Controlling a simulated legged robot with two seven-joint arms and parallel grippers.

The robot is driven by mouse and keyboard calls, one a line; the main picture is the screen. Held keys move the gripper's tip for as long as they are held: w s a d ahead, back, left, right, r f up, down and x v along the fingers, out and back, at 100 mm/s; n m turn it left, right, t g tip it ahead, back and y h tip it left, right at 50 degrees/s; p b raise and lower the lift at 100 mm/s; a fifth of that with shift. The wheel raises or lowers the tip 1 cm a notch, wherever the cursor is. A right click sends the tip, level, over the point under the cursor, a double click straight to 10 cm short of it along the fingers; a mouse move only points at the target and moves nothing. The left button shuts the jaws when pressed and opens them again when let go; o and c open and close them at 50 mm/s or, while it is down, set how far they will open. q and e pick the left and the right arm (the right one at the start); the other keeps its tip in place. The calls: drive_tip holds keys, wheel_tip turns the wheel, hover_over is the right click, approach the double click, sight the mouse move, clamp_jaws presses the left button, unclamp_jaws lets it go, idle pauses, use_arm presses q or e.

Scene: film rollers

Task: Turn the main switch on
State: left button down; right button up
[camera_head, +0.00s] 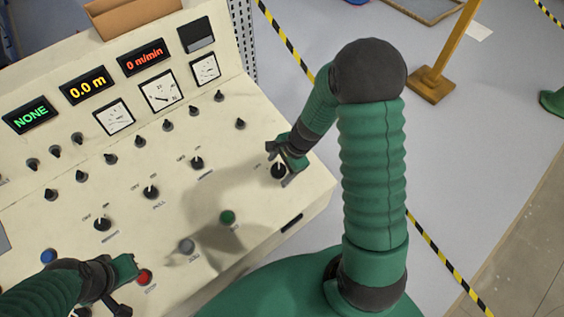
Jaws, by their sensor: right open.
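A black rotary switch (278,171) with a pale pointer sits at the right end of the row of large knobs on the cream control panel (235,180). Its label is too small to read. My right gripper (283,154) is open right at this switch, just above it in the picture and partly overlapping it. I cannot tell whether it touches the knob. My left gripper (122,287) is low at the left, over the panel's front part, next to a red button (145,277). Its fingers look apart and nothing shows between them.
More rotary knobs (151,191) and several small knobs line the panel. A green button (227,217), a grey button (186,246) and a blue button (48,256) lie in front. Displays and gauges (160,92) stand behind. Yellow-black tape (440,260) marks the floor at right.

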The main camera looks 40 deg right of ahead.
drive_tip(key=p+v, duration=0.3)
drive_tip(key=v, duration=1.3)
drive_tip(key=shift+r, duration=0.35)
